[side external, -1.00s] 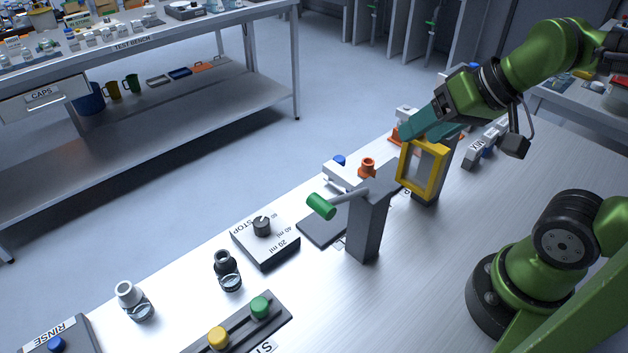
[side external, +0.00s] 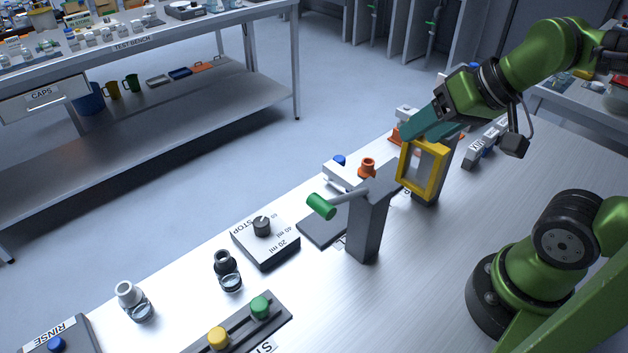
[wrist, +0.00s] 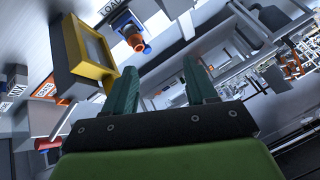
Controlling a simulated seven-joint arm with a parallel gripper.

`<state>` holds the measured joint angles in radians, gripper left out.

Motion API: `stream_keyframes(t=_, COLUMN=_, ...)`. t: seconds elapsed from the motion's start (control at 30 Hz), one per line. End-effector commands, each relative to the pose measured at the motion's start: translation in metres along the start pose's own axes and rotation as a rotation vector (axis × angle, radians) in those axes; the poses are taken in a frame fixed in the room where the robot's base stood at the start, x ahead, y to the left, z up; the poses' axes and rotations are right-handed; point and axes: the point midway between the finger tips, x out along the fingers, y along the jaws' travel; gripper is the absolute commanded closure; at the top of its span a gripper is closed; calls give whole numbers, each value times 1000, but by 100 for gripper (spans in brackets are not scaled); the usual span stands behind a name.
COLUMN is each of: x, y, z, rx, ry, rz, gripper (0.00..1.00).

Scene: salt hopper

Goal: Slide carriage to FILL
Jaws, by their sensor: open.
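An orange knob-like fitting (side external: 368,167) stands beside a pale block with a blue top (side external: 340,160) at mid-table in the side view. In the wrist view an orange fitting (wrist: 135,40) sits near a LOAD label (wrist: 111,7). I cannot tell for sure which part is the carriage, and I can read no FILL label. My gripper (side external: 408,134) is above the table, behind the yellow-framed window in the side view. Its teal fingers are apart and empty in the wrist view (wrist: 160,64). No contact with the fitting shows.
The yellow-framed window (side external: 423,168) on a grey post stands close to my gripper. A grey post (side external: 368,228) with a green-ended lever (side external: 321,206) is nearby. A STOP dial box (side external: 265,243), two small bottles and a green-and-yellow button panel (side external: 238,325) occupy the front.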

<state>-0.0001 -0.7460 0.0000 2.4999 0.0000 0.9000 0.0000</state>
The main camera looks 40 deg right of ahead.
Motion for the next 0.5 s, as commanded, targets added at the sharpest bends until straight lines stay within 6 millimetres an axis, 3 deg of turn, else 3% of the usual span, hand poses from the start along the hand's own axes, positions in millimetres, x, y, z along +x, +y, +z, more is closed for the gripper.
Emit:
stream_keyframes(t=0.17, x=19, y=1, z=-7, rx=9, ry=-77, rz=38, gripper=43)
stream_keyframes(t=0.5, x=82, y=-10, z=-90, rx=-176, ry=-338, rz=171, gripper=43)
